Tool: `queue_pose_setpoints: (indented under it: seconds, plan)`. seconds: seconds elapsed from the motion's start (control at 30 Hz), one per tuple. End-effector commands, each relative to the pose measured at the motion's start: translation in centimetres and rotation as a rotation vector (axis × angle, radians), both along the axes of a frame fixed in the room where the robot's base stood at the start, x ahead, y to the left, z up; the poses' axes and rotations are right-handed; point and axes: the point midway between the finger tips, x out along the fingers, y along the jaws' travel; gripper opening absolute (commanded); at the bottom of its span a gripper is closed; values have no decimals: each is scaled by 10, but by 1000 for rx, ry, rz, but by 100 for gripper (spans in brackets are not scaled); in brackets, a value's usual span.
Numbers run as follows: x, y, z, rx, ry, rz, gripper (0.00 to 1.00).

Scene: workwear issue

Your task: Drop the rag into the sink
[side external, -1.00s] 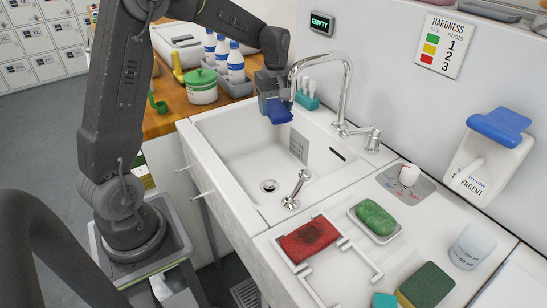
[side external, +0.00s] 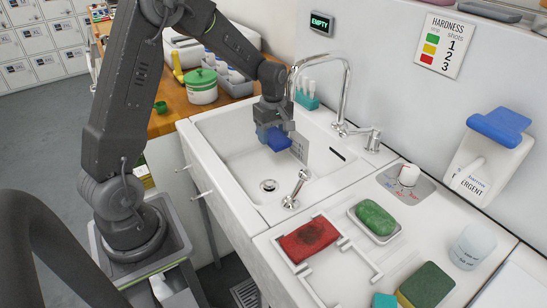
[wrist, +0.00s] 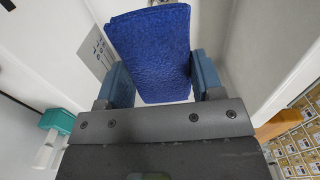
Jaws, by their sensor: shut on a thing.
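A blue cloth rag (side external: 278,140) is in my gripper (side external: 274,134), over the far part of the white sink (side external: 235,160). My gripper is shut on it, and it shows as a folded textured blue piece (wrist: 150,50) between the two blue-grey fingers (wrist: 165,82) in the wrist view. The rag hangs above the basin floor; its exact height is hard to tell. The basin looks empty, with a round drain (side external: 268,185) in its floor. My gripper hides part of the sink's back wall.
A tall chrome faucet (side external: 345,95) arches at the right of my gripper. A short sprayer (side external: 297,188) stands at the sink's near edge. A green-lidded pot (side external: 202,86) stands beyond the sink.

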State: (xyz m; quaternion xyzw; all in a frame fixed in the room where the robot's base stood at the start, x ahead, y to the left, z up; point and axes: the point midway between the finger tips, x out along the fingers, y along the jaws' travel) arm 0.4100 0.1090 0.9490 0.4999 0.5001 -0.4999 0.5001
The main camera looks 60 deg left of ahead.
Motion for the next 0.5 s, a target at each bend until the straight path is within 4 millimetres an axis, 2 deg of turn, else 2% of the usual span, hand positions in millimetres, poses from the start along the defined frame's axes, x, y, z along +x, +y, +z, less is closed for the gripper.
queue_pose_setpoints:
  seconds: [0.3, 0.33, 0.5]
  plan:
    - [0, 0, -2, 0, 0, 0, 37]
    - [0, 0, -2, 0, 0, 0, 64]
    - [0, 0, -2, 0, 0, 0, 80]
